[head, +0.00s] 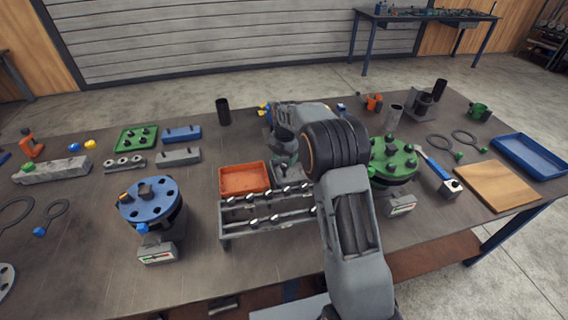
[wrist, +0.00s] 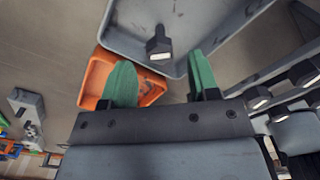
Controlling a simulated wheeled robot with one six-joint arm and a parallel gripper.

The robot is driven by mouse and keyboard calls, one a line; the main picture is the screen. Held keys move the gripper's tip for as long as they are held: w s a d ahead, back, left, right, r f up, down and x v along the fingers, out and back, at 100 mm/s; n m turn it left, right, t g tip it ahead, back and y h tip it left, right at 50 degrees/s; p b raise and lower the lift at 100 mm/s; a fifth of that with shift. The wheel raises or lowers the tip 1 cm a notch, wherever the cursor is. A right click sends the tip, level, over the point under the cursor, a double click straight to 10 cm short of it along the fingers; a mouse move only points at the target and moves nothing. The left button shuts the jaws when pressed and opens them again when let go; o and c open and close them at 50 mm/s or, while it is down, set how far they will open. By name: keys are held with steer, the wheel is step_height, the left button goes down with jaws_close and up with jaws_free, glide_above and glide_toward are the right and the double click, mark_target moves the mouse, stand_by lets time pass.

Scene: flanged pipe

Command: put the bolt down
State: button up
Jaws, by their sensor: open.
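A dark bolt (wrist: 158,45) with a pale end lies in a grey tray (wrist: 214,30), in the wrist view. My gripper (wrist: 160,75) has two green fingers spread apart with nothing between them. The bolt shows just beyond the gap between the fingertips and appears apart from both. In the head view my arm hides most of the gripper and the bolt; part of the grey tray (head: 290,174) shows beside the arm.
An orange tray (head: 243,179) adjoins the grey one on the left. A rack (head: 232,226) with several bolts stands in front. A blue flange (head: 150,203) is left and a green flange (head: 393,160) right.

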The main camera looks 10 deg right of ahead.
mark_target(285, 164)
steer(key=s+r+m, duration=0.3)
steer(key=r, duration=0.4)
steer(key=s+r+m, duration=0.2)
steer(key=s+r, duration=0.1)
steer(key=r, duration=0.3)
steer(key=s+f+m+t, duration=0.1)
steer(key=s+m+t, duration=0.2)
steer(key=s+m, duration=1.9)
steer(key=shift+s+f+t, duration=0.4)
steer(key=shift+s, duration=0.45)
